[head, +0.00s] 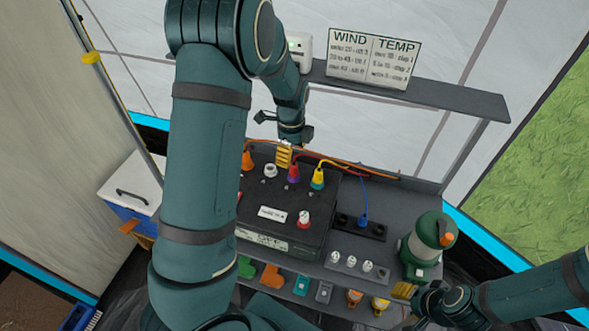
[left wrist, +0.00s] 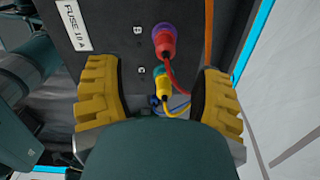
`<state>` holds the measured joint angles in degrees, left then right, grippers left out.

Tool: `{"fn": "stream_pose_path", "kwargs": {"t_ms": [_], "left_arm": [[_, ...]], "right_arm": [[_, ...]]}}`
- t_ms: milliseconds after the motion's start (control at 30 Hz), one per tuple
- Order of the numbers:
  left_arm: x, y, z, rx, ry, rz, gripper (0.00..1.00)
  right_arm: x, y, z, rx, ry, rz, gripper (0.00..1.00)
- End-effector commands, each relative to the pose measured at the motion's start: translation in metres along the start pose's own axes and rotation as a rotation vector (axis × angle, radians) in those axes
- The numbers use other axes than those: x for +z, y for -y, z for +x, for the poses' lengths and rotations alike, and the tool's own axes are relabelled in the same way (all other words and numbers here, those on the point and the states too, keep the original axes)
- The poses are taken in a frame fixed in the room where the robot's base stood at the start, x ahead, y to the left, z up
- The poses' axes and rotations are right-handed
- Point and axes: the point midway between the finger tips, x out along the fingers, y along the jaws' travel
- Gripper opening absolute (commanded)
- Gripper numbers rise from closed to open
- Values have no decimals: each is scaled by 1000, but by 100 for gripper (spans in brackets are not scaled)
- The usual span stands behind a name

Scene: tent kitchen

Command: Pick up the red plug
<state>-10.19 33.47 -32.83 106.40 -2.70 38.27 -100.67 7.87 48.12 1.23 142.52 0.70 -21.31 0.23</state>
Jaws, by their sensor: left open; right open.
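The red plug (left wrist: 163,36) has a purple collar and a red cable, and sits in the black power box (left wrist: 105,20) beside the letter B. In the head view the red plug (head: 293,170) stands in the back row of the box. My left gripper (left wrist: 157,95) is open and empty, with yellow pads. In its wrist view the red plug lies ahead, beyond the gap between the fingertips, and apart from them. My left gripper (head: 284,155) also shows above the box's back. My right gripper (head: 404,290) is at the lower right; its fingers are partly hidden.
A yellow plug (left wrist: 160,78) beside C is close to the red one. An orange plug (head: 247,160), a red-and-white knob (head: 304,218) and a blue plug (head: 363,221) are nearby. A green lantern (head: 424,245) stands at right. A grey shelf (head: 440,97) spans the back.

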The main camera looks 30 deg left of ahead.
Motion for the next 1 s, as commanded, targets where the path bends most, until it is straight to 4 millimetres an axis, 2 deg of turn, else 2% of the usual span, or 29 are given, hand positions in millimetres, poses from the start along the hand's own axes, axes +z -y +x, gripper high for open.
{"fn": "stream_pose_path", "kwargs": {"t_ms": [33,100,367,700,1000], "left_arm": [[0,0,11,3,1,0,66],[0,0,20,2,1,0,66],[0,1,38,0,1,0,66],[-2,5,81,1,1,1,66],[-2,5,85,-2,1,0,66]], "right_arm": [[0,-1,2,0,-1,0,47],[0,-1,3,1,-1,0,47],[0,-1,4,1,-1,0,47],[0,-2,7,1,-1,0,47],[0,-2,7,1,-1,0,47]]}}
